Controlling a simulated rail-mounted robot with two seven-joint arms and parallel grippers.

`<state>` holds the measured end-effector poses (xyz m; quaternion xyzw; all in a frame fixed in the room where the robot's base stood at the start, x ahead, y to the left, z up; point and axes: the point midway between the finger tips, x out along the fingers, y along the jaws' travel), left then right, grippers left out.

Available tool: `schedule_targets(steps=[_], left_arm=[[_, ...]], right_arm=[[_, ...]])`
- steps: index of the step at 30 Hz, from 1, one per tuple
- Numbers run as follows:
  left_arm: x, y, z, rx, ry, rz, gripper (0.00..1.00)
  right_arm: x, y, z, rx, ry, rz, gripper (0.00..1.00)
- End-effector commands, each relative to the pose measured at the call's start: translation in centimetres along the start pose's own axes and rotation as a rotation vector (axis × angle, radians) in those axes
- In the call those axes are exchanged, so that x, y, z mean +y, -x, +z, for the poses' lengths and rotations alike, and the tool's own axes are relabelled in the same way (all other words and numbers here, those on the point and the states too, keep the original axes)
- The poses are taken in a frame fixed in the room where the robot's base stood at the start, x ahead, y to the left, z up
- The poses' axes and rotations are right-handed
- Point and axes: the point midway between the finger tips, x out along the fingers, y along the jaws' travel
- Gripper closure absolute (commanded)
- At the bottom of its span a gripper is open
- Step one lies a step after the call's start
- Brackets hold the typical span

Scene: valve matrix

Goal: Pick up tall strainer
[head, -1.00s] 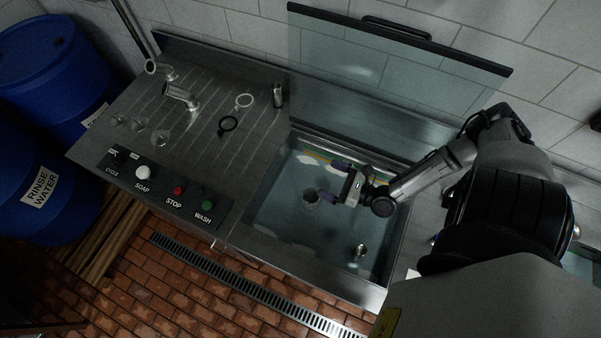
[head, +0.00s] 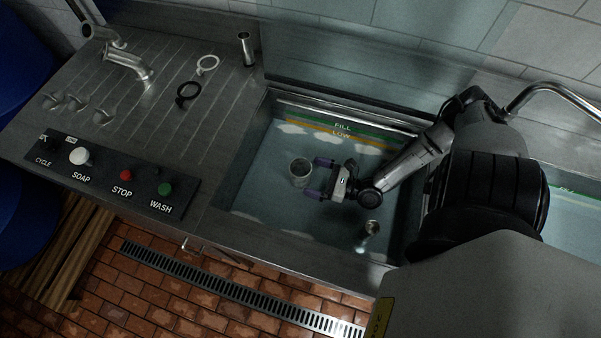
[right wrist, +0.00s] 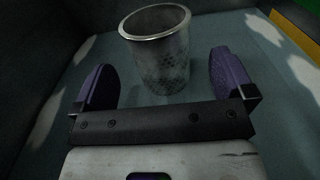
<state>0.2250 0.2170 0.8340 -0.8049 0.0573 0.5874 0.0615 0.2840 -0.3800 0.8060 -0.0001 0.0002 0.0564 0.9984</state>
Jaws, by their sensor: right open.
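The tall strainer (head: 300,172) is a grey metal cup with a perforated lower wall. It stands upright in the sink basin. In the right wrist view the strainer (right wrist: 158,50) is straight ahead, beyond and between the fingertips. My right gripper (head: 318,178) reaches into the basin from the right and is just to the right of the strainer. Its two purple fingers (right wrist: 162,80) are spread apart with nothing between them. My left gripper is not in view.
A smaller metal piece (head: 369,233) stands in the basin near the front right. The basin's front rim (head: 290,250) and walls surround the gripper. Metal fittings and rings (head: 188,92) lie on the drainboard (head: 150,110) at the left, above a button panel (head: 100,176).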

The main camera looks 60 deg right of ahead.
Motion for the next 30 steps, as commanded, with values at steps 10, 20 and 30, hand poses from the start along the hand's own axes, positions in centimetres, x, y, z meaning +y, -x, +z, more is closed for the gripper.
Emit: schedule_targets(steps=[10, 20, 30], left_arm=[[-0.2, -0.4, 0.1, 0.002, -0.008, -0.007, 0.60], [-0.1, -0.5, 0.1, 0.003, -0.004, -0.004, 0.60], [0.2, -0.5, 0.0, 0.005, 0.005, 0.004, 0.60]], right_arm=[[0.0, -3.5, -0.2, -0.002, 0.001, -0.001, 0.00], [0.0, -4.9, -0.2, 0.001, 0.000, -0.001, 0.00], [0.0, -4.8, -0.2, 0.001, 0.000, -0.001, 0.16]])
